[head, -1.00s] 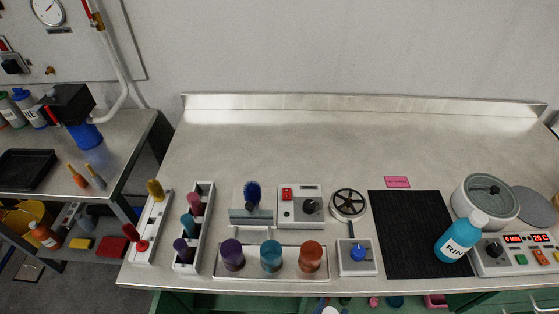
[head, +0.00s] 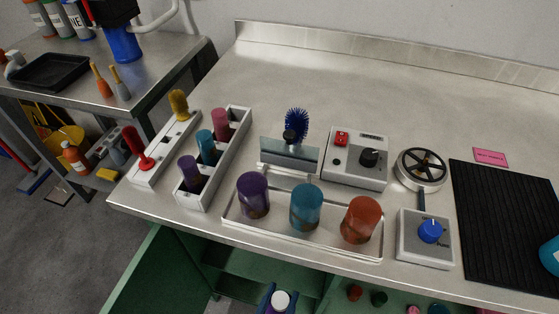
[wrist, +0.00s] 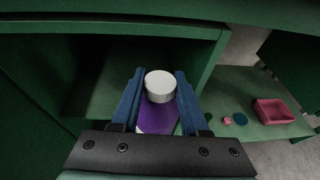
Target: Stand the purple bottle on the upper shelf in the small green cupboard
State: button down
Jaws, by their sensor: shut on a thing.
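My gripper (wrist: 159,76) is shut on the purple bottle (wrist: 160,118), with one blue finger on each side of it. The bottle has a white cap, which points away from the wrist camera. In the head view, my gripper (head: 280,298) and the cap show at the bottom edge, in front of the cupboard. The green cupboard (head: 240,262) is under the bench, and its inside is partly visible. In the wrist view, a dark green compartment (wrist: 105,98) lies ahead and to the left of the bottle. Its depth is in shadow, and I cannot tell which shelf this is.
A green door (head: 145,270) stands open at the left. Right of the compartment, a pink tray (wrist: 273,111) and small items sit on a green surface. The bench top (head: 400,105) overhangs the cupboard and carries a tray of purple, teal and orange containers (head: 306,207).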

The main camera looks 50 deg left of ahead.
jog(key=shift+n+y, duration=0.4)
jog(key=shift+y, duration=0.1)
jog(key=f+b, duration=0.1)
jog(key=s+a+f+b, duration=0.1)
jog(key=f, duration=0.1)
jog(key=a+f+b, duration=0.1)
jog(key=shift+s+f, duration=0.15)
jog(key=shift+s, duration=0.1)
jog(key=shift+a+f+g+b, duration=0.15)
jog(key=shift+a+g+b, duration=0.1)
jog(key=shift+g+b, duration=0.05)
jog(key=a+r+p+x, duration=0.1)
jog(key=r+p+x, duration=0.2)
jog(key=x, duration=1.4)
jog(key=shift+w+r, duration=0.35)
jog(key=shift+w, duration=0.25)
